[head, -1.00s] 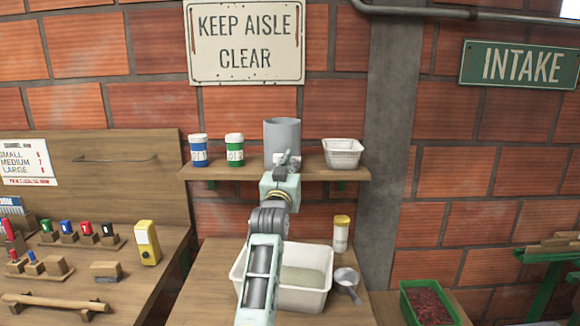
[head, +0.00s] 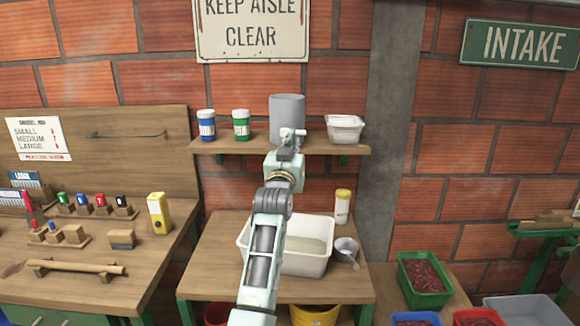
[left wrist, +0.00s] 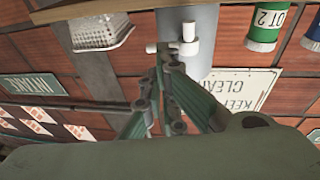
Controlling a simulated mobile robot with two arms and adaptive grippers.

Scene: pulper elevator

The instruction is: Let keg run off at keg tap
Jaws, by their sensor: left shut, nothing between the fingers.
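The keg (head: 287,106) is a grey cylinder standing on the wall shelf. Its white keg tap (head: 291,133) sticks out at the front, low on the keg. In the left wrist view, which is upside down, the keg (left wrist: 204,62) and the white tap (left wrist: 189,33) with its side piece show just beyond the fingers. My left gripper (head: 287,147) is shut and empty, just below and in front of the tap; I cannot tell whether it touches it. Its fingertips also show in the left wrist view (left wrist: 165,54). My right gripper is not in view.
A white tub (head: 305,264) stands on the table below the shelf, beside a scoop (head: 346,249) and a yellow-lidded jar (head: 342,207). Blue (head: 206,126) and green (head: 241,126) jars and a white basket (head: 345,128) flank the keg. A green crate (head: 424,282) stands right.

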